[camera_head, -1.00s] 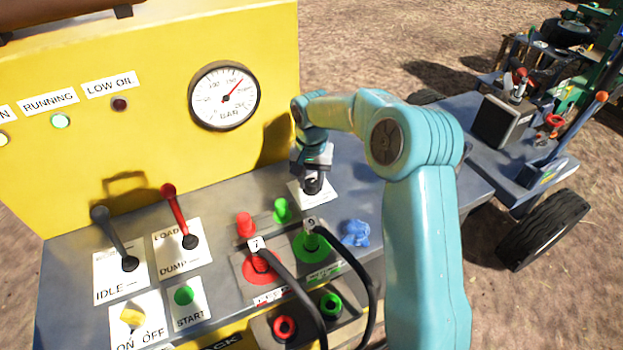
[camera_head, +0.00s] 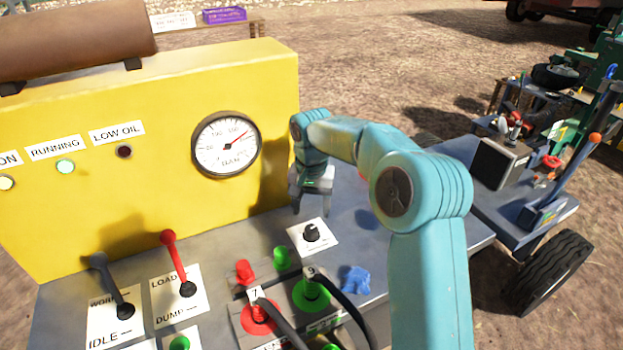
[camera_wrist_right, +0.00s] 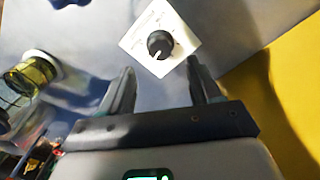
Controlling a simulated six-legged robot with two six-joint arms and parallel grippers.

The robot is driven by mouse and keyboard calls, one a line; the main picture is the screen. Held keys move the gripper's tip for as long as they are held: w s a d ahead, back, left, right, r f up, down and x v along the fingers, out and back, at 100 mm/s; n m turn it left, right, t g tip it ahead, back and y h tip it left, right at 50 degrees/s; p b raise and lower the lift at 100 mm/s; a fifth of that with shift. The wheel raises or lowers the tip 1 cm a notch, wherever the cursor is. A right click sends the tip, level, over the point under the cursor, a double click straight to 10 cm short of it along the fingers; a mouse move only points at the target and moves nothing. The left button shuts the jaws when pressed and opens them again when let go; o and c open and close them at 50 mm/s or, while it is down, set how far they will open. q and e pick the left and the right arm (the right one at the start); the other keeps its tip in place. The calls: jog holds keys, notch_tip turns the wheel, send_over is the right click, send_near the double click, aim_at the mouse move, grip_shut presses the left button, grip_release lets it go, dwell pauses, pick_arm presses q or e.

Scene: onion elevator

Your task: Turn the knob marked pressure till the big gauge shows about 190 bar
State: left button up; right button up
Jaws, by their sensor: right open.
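The black knob (camera_head: 312,232) sits on a white label plate (camera_head: 324,243) on the grey panel; the label's wording is too small to read. In the right wrist view the knob (camera_wrist_right: 160,45) has a white pointer line towards its lower left. My right gripper (camera_head: 311,208) is open and empty, just above and behind the knob, clear of it. In the right wrist view its two fingers (camera_wrist_right: 160,66) point towards the knob, one to each side. The big gauge (camera_head: 226,144) on the yellow wall has a red needle pointing to the upper right; its exact reading is unclear. My left gripper is not seen.
Red (camera_head: 244,271) and green (camera_head: 281,257) fittings, hoses (camera_head: 350,308) and a blue object (camera_head: 354,281) lie in front of the knob. Red (camera_head: 177,262) and grey (camera_head: 110,285) levers stand to the left. The yellow wall (camera_head: 150,200) rises close behind.

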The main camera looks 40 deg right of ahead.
aim_at(312, 229)
notch_tip(312, 229, up, 10)
jog(key=p, duration=0.1)
jog(key=shift+f, duration=0.2)
jog(key=shift+s+f, duration=0.1)
dwell(0.4)
